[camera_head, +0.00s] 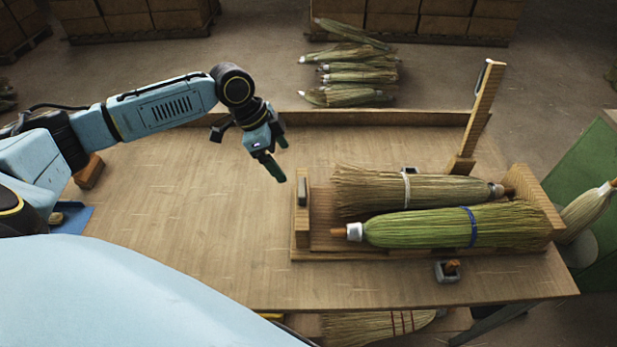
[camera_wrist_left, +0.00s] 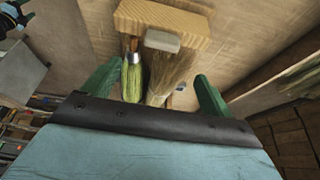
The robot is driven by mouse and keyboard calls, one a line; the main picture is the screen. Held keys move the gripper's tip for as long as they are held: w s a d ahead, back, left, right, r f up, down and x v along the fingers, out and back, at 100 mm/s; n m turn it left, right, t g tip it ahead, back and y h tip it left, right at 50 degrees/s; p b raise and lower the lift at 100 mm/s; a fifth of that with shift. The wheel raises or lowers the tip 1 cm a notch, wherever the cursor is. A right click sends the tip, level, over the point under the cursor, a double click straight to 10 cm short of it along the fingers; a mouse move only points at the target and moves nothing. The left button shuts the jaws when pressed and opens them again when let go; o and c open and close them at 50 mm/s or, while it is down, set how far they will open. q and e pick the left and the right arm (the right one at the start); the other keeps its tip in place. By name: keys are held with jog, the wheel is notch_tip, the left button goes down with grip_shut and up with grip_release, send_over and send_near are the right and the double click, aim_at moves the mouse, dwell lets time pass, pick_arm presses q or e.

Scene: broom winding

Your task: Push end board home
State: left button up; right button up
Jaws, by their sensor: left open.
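A wooden cradle on the workbench holds two brooms side by side. The green broom (camera_head: 440,228) has a blue band and a white collar. The straw broom (camera_head: 375,190) lies behind it with a pale band. An upright end board (camera_head: 302,225) with a grey metal plate stands at the cradle's left end; it also shows in the left wrist view (camera_wrist_left: 190,20). Another end board (camera_head: 537,197) stands at the right, by the green broom's bristles. My left gripper (camera_head: 277,158) is open and empty, above and left of the left end board. My right gripper is not visible.
A tall wooden post (camera_head: 482,110) rises behind the cradle. A small metal holder (camera_head: 447,272) sits in front. A back rail (camera_head: 360,117) edges the workbench (camera_head: 180,215). Its left half is mostly clear. A pile of brooms (camera_head: 350,75) lies beyond.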

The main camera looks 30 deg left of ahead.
aim_at(301, 186)
pick_arm(q)
jog(key=x, duration=1.3)
jog(key=shift+w+a+r, duration=0.1)
jog(key=shift+w, duration=0.1)
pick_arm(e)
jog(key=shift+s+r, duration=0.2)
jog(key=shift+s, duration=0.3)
